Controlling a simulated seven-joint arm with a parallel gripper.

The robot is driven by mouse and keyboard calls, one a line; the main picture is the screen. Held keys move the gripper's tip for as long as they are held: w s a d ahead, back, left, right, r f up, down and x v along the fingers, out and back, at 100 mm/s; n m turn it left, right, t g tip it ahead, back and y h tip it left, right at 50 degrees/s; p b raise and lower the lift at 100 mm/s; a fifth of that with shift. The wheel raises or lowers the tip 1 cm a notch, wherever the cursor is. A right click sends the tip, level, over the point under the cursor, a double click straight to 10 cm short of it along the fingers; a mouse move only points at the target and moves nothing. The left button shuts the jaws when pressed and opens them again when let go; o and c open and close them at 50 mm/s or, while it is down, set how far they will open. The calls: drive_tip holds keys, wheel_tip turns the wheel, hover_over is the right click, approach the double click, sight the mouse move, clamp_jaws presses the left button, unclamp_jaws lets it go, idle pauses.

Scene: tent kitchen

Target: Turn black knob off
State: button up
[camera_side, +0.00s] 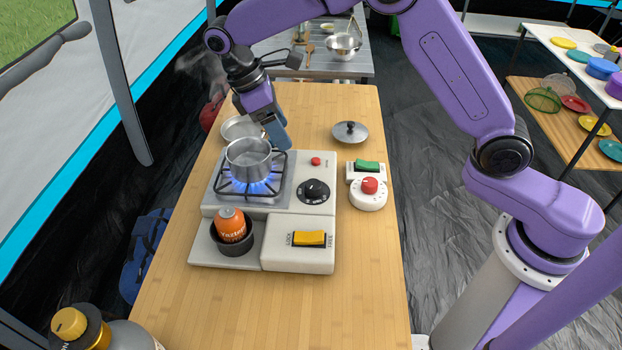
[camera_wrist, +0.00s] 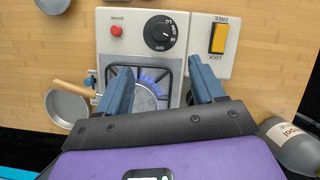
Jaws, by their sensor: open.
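The round black knob (camera_side: 314,191) sits on the right part of the white stove panel (camera_side: 318,168). In the wrist view the black knob (camera_wrist: 159,32) lies ahead of the fingertips, with LO, MED, HI and OFF printed around it; its exact setting is hard to read. Blue flames burn under a metal pot (camera_side: 248,158) on the burner. My gripper (camera_side: 274,128) is up behind the pot in the side view, apart from the knob. In the wrist view my gripper (camera_wrist: 160,72) has its blue fingers spread, with the burner and pot seen between them, holding nothing.
A red button (camera_side: 316,161) and a yellow lock switch (camera_side: 309,239) are near the knob. An orange canister (camera_side: 230,225) sits at the stove's front left.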

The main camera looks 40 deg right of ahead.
sight(313, 184)
drive_tip(key=x, duration=1.6)
drive_tip(key=shift+s+f, duration=0.1)
drive_tip(key=c, duration=1.1)
drive_tip(key=shift+o, duration=0.3)
drive_tip(key=shift+m, duration=0.3)
drive_tip(key=m+y, duration=0.1)
drive_tip(key=m, duration=0.2)
drive_tip(key=m+g+y, duration=0.1)
drive_tip(key=m, duration=0.2)
drive_tip(key=shift+d+g, duration=0.15)
drive_tip(key=shift+g, duration=0.15)
drive_tip(key=m+y, duration=0.1)
drive_tip(key=m, duration=0.2)
drive_tip(key=m+y, duration=0.2)
drive_tip(key=m, duration=0.2)
drive_tip(key=shift+d, duration=0.15)
drive_tip(key=shift+m, duration=0.3)
